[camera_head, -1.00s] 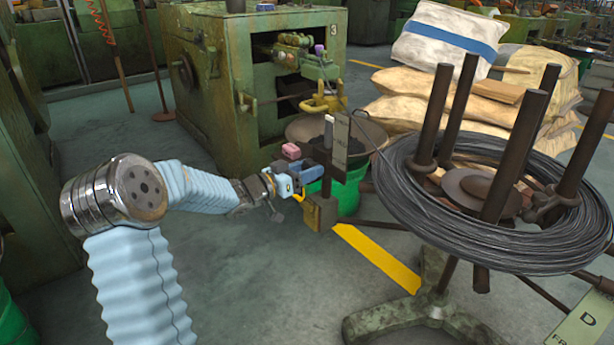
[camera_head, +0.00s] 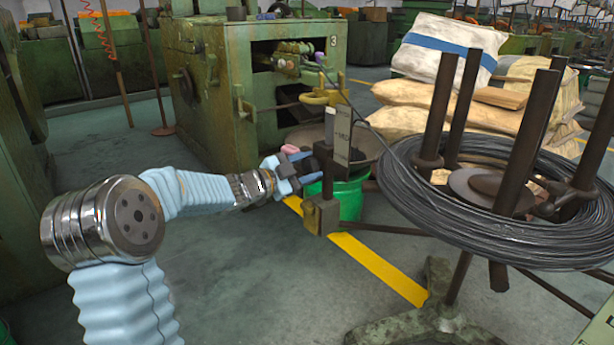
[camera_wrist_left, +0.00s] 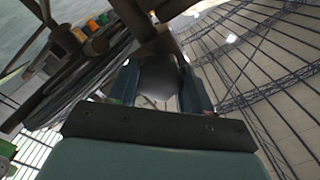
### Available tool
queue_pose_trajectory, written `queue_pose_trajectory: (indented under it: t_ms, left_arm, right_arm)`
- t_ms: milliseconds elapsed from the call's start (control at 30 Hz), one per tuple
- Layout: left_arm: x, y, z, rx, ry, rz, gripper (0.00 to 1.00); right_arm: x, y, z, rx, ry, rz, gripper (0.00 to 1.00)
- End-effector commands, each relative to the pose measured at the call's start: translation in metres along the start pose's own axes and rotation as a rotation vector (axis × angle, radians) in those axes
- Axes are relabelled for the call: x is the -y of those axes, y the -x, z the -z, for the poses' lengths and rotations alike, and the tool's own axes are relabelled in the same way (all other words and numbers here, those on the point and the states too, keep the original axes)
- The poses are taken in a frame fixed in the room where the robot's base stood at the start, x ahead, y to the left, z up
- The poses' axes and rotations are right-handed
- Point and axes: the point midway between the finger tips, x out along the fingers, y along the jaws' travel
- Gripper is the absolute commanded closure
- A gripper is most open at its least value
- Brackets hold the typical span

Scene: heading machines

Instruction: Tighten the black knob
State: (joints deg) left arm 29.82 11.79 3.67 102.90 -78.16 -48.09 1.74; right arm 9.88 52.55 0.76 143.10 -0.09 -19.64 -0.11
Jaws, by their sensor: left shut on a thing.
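The black knob (camera_wrist_left: 160,78) shows in the left wrist view as a dark rounded shape between the two fingers of my left gripper. In the head view my left gripper (camera_head: 312,168) is at the left side of a dark upright bracket (camera_head: 326,187), with its blue fingers pointing right. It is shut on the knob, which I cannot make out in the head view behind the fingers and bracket. My right gripper is in neither view.
A wire coil (camera_head: 425,205) on a stand with dark upright posts is at right. A green bucket (camera_head: 349,200) is behind the bracket. A green machine (camera_head: 207,125) stands at back left, with stacked sacks (camera_head: 410,95) behind the coil. Open floor lies at lower middle.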

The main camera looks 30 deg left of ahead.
Motion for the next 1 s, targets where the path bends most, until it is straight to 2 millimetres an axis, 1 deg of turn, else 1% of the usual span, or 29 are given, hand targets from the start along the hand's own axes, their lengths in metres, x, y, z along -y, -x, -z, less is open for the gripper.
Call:
queue_pose_trajectory:
  t_ms: [33,100,400,933,967,1000]
  left_arm:
    - [0.000,0.000,0.000,-0.003,-0.034,0.004,0.81]
    - [0.000,0.000,0.000,-0.003,-0.075,0.003,0.81]
    - [0.000,0.000,0.001,-0.003,-0.186,0.002,0.81]
    - [0.000,0.000,0.002,-0.004,-0.212,0.000,0.81]
    - [0.000,0.000,0.002,-0.004,-0.212,-0.001,0.49]
    - [0.000,0.000,0.002,-0.003,-0.211,-0.001,0.43]
  right_arm:
    - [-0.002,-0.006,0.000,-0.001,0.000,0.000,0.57]
    - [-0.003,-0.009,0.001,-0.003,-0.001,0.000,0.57]
    - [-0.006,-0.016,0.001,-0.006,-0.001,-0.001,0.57]
    - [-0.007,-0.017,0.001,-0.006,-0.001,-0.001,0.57]
    - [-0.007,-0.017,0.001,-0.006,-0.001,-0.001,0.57]
    - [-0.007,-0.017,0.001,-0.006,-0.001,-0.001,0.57]
